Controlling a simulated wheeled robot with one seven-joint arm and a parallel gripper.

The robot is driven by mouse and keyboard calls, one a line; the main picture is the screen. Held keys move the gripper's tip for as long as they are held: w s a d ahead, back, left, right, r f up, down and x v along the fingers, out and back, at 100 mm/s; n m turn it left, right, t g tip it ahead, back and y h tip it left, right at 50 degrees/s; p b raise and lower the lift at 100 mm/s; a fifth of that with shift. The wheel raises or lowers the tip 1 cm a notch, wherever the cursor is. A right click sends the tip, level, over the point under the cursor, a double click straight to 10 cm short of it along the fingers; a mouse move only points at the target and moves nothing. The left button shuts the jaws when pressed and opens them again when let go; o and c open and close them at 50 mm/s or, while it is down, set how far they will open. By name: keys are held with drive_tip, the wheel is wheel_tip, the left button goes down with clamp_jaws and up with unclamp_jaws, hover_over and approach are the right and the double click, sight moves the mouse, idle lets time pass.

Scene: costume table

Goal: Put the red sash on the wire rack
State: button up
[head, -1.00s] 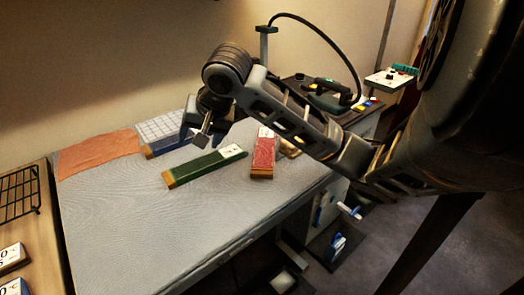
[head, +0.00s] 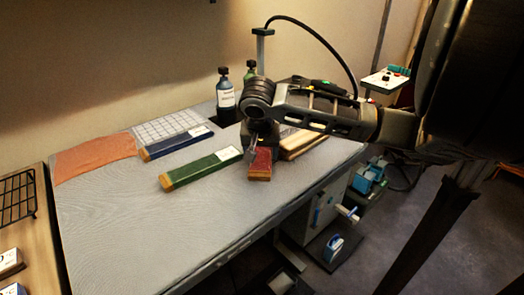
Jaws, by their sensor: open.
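The red sash (head: 261,166) is a folded red strip with a tan end, lying on the grey table (head: 130,230). My gripper (head: 254,160) is open, right over the sash at its left side. The arm hides the sash's far end, and I cannot tell whether the fingers touch it. The black wire rack (head: 17,197) stands at the far left on a wooden surface, partly cut off by the picture edge.
A green sash (head: 200,168) lies just left of the red one, a blue one (head: 178,143) behind it. An orange cloth (head: 95,158) and a white grid (head: 170,127) lie at the back. Bottles (head: 226,95) stand behind my arm. The table's front left is clear.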

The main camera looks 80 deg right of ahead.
drive_tip(key=shift+d+f, duration=0.15)
drive_tip(key=shift+f, duration=0.25)
drive_tip(key=c, duration=0.8)
drive_tip(key=shift+r, duration=0.2)
